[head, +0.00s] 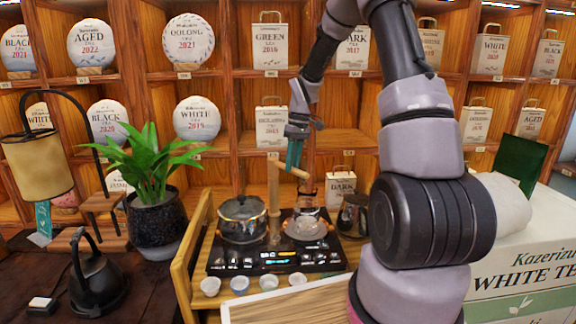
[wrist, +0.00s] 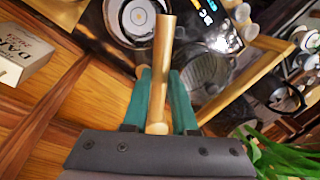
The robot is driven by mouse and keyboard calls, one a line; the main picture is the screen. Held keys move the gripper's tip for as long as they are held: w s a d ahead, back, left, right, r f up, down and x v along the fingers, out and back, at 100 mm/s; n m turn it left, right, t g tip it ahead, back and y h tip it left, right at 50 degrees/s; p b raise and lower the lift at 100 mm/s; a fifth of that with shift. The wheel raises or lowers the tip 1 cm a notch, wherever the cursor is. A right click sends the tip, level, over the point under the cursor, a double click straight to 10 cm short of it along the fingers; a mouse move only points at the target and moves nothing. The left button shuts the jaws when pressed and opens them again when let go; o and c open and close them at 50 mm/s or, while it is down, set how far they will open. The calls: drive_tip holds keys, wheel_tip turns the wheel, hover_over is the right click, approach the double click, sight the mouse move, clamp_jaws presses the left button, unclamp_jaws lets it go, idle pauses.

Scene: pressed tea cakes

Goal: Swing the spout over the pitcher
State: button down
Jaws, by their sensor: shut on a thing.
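The wooden spout (head: 290,169) sits at the top of an upright wooden post (head: 273,212) on the black tea tray. My gripper (head: 294,155) comes from above and is shut on the spout, with a teal finger on each side. In the wrist view the light wooden piece (wrist: 160,75) runs up between the teal fingers of my gripper (wrist: 161,105). A clear glass vessel (head: 308,229), which looks like the pitcher, stands right of the post. The spout's free end points right, towards the space above it; exact alignment cannot be told.
A lidded glass pot (head: 242,219) stands left of the post. A dark glass jug (head: 352,215) is at the right, before a DARK box (head: 340,188). Small cups (head: 240,285) line the tray's front. A potted plant (head: 155,215) and black kettle (head: 96,280) are at the left.

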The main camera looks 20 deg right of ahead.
drive_tip(key=shift+w+d+n, duration=0.35)
drive_tip(key=shift+d+n, duration=0.15)
drive_tip(key=shift+n, duration=0.2)
drive_tip(key=c, duration=0.7)
unclamp_jaws()
wheel_tip(320, 180, up, 11)
drive_tip(key=w+d, duration=0.1)
drive_tip(key=shift+d+f, duration=0.15)
drive_tip(key=shift+d, duration=0.2)
